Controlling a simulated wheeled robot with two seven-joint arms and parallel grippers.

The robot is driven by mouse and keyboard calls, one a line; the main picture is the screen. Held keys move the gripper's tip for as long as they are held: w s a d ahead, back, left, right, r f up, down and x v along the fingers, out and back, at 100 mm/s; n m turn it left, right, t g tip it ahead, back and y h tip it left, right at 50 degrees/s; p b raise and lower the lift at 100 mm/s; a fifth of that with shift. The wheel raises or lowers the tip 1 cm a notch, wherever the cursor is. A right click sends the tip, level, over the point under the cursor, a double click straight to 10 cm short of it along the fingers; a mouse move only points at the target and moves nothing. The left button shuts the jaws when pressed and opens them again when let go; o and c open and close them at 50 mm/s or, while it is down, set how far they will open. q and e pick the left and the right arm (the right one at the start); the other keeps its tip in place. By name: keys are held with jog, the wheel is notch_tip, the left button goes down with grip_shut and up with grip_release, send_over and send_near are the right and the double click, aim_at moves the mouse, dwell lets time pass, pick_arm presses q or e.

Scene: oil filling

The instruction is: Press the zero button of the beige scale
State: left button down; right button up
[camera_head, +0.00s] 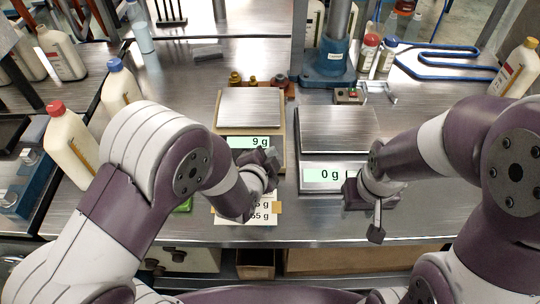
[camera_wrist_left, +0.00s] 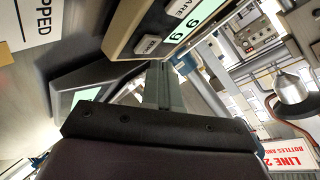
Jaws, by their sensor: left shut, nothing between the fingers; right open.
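The beige scale (camera_head: 278,124) stands left of centre in the head view, its bare metal pan (camera_head: 249,108) at the back and its display reading 9 g. My left gripper (camera_head: 268,157) is over the scale's front right part and hides its buttons there. In the left wrist view the beige scale's front (camera_wrist_left: 122,35) shows a tare button and a second button (camera_wrist_left: 148,44) with a label too small to read. My left gripper's fingers (camera_wrist_left: 168,68) are shut and empty, close to that front edge; contact cannot be told. My right gripper (camera_head: 364,207) is open before the grey scale.
A grey scale (camera_head: 336,128) reading 0 g stands right of the beige one. Several bottles stand at the left, including a red-capped one (camera_head: 66,145). A blue stand (camera_head: 328,65) is behind. A printed card (camera_head: 230,217) lies in front of the beige scale.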

pick_arm(q)
jog(key=shift+f, duration=0.1)
jog(key=shift+w+f+b, duration=0.15)
jog(key=shift+f+b, duration=0.15)
jog(key=shift+b, duration=0.05)
pick_arm(e)
jog(key=shift+f, duration=0.3)
pick_arm(q)
jog(key=shift+w+f+b, duration=0.15)
jog(key=shift+f+b, duration=0.2)
jog(key=shift+f, duration=0.05)
pick_arm(e)
jog(key=shift+f, duration=0.35)
pick_arm(q)
jog(key=shift+r, duration=0.1)
pick_arm(e)
jog(key=shift+r, duration=0.1)
pick_arm(q)
jog(key=shift+s+r+p, duration=0.3)
jog(key=shift+r+p, duration=0.4)
jog(key=shift+p, duration=0.1)
pick_arm(e)
jog(key=shift+r, duration=0.65)
pick_arm(q)
jog(key=shift+r, duration=0.1)
pick_arm(e)
jog(key=shift+r, duration=0.1)
